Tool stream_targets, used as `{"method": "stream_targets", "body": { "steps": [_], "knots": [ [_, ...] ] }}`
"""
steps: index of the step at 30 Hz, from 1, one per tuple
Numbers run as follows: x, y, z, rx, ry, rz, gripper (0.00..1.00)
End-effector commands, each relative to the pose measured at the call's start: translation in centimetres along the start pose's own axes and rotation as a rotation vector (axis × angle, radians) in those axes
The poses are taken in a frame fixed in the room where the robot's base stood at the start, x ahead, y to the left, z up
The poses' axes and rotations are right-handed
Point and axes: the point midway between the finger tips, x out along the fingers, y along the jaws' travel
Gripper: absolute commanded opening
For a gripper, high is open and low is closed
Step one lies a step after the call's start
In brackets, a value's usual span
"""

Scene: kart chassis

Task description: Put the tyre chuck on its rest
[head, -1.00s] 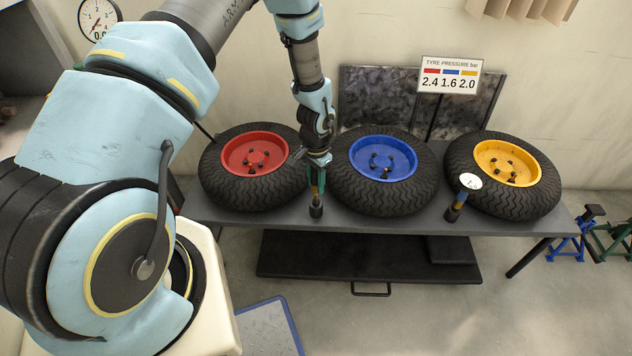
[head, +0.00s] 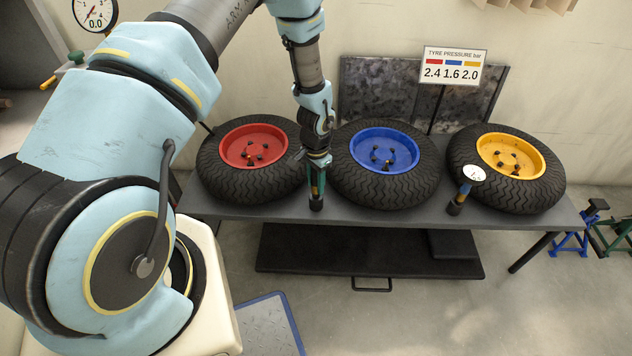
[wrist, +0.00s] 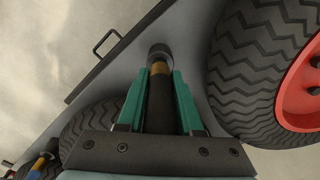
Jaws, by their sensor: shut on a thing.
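My gripper (head: 316,178) hangs over the bench's front part, between the red-hubbed and blue-hubbed wheels. Its green fingers are shut on the tyre chuck, whose dark handle (wrist: 160,105) with an orange band shows between them in the wrist view. The chuck points down and looks near upright. At its lower end is a dark round cup-like piece (wrist: 159,52), which also shows in the head view (head: 316,204). I cannot tell whether this piece is the rest or the chuck's own end, nor whether the chuck is fully seated.
Wheels with red (head: 252,147), blue (head: 384,152) and yellow (head: 510,155) hubs lie on the grey bench (head: 270,207). A pressure sign (head: 453,67) stands behind. Blue and green stands (head: 580,230) are at right.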

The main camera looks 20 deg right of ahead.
Motion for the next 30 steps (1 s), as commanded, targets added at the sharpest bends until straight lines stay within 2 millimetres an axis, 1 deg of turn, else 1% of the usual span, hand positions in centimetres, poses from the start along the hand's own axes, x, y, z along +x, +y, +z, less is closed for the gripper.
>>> {"method": "stream_targets", "body": {
  "steps": [8,18,26,27,30],
  "knots": [
    [0.0,0.0,0.0,0.000,0.001,0.000,0.00],
    [1.0,0.0,-0.1,0.000,0.001,0.000,0.00],
    [1.0,0.0,-0.1,0.000,0.001,0.000,0.00],
    [1.0,0.0,-0.1,0.000,0.001,0.000,0.37],
    [1.0,0.0,-0.1,0.000,0.001,0.000,0.48]
  ]
}}
